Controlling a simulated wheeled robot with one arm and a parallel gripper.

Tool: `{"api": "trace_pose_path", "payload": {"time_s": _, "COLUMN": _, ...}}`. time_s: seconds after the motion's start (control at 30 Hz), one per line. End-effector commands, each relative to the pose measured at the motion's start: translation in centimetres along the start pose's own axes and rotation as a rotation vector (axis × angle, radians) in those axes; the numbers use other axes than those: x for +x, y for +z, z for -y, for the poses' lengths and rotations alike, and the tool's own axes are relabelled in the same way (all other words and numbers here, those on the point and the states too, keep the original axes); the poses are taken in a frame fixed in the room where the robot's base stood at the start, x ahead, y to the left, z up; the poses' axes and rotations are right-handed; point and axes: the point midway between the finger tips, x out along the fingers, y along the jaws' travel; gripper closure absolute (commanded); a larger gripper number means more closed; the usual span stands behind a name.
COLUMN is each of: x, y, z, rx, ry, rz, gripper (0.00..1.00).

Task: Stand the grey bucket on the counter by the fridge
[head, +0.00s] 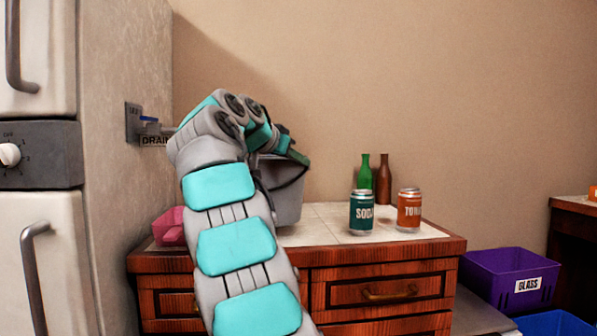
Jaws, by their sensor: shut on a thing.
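The grey bucket (288,201) is at the left part of the tiled counter (325,233), beside the fridge (125,200). It looks upright, with its base at or just above the tiles; I cannot tell if it touches them. My arm hides its left side. My gripper (293,155) is at the bucket's upper rim and is shut on the bucket, though the fingertips are small and partly hidden.
A green soda can (361,212) and an orange tonic can (409,210) stand right of the bucket. A green bottle (365,173) and a brown bottle (383,180) stand behind. A pink object (168,227) sits at left. A purple glass bin (510,278) is right of the counter.

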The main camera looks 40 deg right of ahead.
Motion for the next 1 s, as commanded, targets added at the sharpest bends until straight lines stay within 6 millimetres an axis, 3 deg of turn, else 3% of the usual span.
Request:
{"api": "trace_pose_path", "payload": {"time_s": 0.53, "x": 1.2, "y": 3.0, "z": -0.5, "rx": 0.000, "ry": 0.001, "rz": -0.001, "gripper": 1.00}}
{"api": "trace_pose_path", "payload": {"time_s": 0.83, "x": 1.3, "y": 3.2, "z": -0.5, "rx": 0.000, "ry": 0.000, "rz": 0.000, "gripper": 1.00}}
{"api": "trace_pose_path", "payload": {"time_s": 0.87, "x": 1.3, "y": 3.2, "z": -0.5, "rx": 0.000, "ry": 0.000, "rz": 0.000, "gripper": 0.85}}
{"api": "trace_pose_path", "payload": {"time_s": 1.0, "x": 1.3, "y": 3.2, "z": -0.5, "rx": 0.000, "ry": 0.000, "rz": 0.000, "gripper": 0.70}}
